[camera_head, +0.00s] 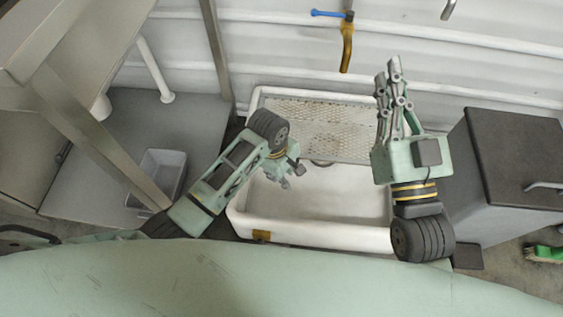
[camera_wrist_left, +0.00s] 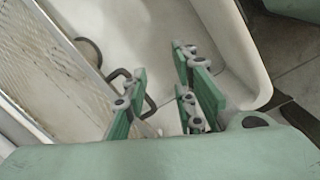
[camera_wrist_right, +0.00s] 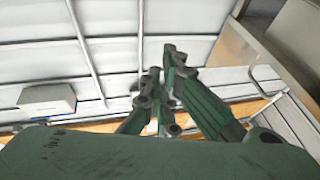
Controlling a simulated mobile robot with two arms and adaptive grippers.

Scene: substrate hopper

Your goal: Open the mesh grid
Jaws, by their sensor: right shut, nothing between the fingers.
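The mesh grid (camera_head: 325,122) is a perforated metal panel over the back part of the white basin (camera_head: 318,237). Its edge also shows at the left of the left wrist view (camera_wrist_left: 45,62). A dark bracket-shaped handle (camera_wrist_left: 151,104) shows beside that edge, partly hidden by a finger. My left gripper (camera_head: 287,180) is over the basin, just in front of the grid's front edge. Its fingers are apart in the left wrist view (camera_wrist_left: 160,90); I cannot tell whether one touches the handle. My right gripper (camera_head: 393,68) is shut and empty, pointing up at the basin's right side.
A dark-topped cabinet (camera_head: 515,150) stands right of the basin. A metal frame post (camera_head: 105,135) and a grey bin (camera_head: 160,172) are at the left. A blue-handled tap (camera_head: 347,45) is on the back wall. The front of the basin is empty.

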